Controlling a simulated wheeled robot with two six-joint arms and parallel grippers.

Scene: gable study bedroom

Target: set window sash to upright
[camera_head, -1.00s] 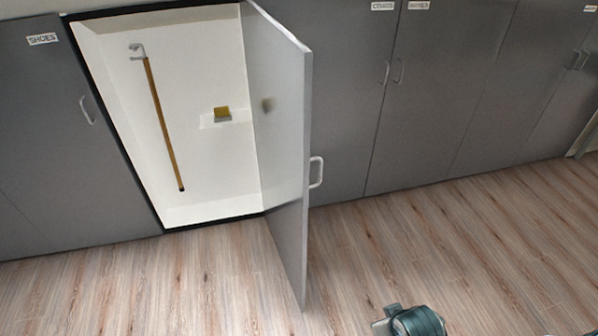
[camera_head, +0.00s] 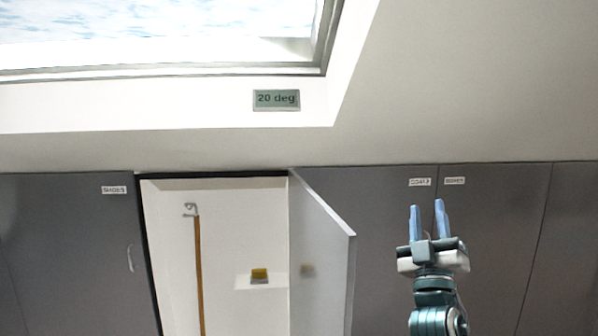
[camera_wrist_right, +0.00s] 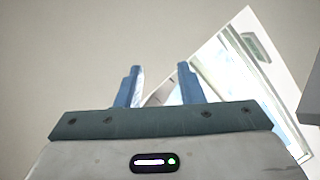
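The window sash (camera_head: 200,71) shows at the top left of the head view as a grey frame edge around bright, cloudy glass, set in a white recess in the sloped ceiling. A small display (camera_head: 276,100) below it reads "20 deg". The sash's upper part is out of view. My right gripper (camera_head: 428,208) is raised, open and empty, below and to the right of the window, fingers pointing up. In the right wrist view its blue fingers (camera_wrist_right: 157,85) are apart, with part of the window recess (camera_wrist_right: 255,85) beyond them, tilted. My left gripper is not in view.
An open cupboard (camera_head: 168,240) holds a wooden pole with a metal hook (camera_head: 198,270) and a small yellow-and-grey block (camera_head: 259,275). Its door (camera_head: 330,260) stands swung out, left of my right arm. Closed grey cupboards (camera_head: 70,260) line the wall on both sides.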

